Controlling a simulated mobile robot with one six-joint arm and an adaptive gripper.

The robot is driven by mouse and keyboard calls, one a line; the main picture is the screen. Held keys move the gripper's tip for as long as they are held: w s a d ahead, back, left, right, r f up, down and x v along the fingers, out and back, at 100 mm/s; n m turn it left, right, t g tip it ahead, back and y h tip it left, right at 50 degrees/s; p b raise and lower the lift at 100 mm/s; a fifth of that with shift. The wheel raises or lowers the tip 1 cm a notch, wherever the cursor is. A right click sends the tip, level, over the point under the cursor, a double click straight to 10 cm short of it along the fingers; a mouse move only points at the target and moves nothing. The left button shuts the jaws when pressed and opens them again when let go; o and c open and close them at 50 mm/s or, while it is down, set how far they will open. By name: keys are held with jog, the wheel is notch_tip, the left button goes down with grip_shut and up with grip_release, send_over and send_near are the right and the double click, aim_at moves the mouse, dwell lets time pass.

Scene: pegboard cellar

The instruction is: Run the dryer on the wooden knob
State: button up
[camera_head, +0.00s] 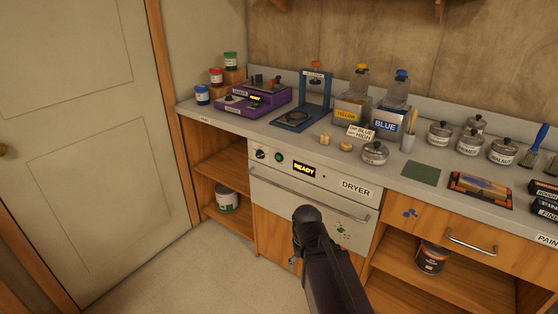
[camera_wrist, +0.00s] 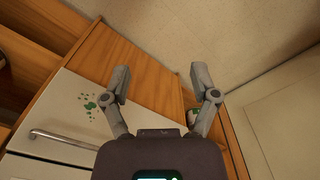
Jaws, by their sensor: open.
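The dryer (camera_head: 315,190) is a white-fronted unit under the counter, with its door shut. Its display (camera_head: 304,169) reads READY, with a dark knob and a green button to the left. Two small pale wooden pieces stand on the counter above it, one (camera_head: 325,138) left of the instruction card and one (camera_head: 346,146) below it. I cannot tell which is the wooden knob. In the wrist view, my gripper (camera_wrist: 161,82) is open and empty, with the dryer's door handle (camera_wrist: 62,138) to its left. In the head view, my arm covers part of the dryer front.
The card (camera_head: 361,132) reads DIP BLUE, DRY HIGH. Yellow (camera_head: 346,115) and blue (camera_head: 386,124) tanks stand behind. A lidded pot (camera_head: 375,153) stands beside the wooden pieces. A blue press (camera_head: 300,114) and purple machine (camera_head: 252,99) stand left. The floor (camera_head: 185,275) is clear at left.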

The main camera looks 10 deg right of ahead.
grip_shut()
dwell(0.3)
dwell(1.2)
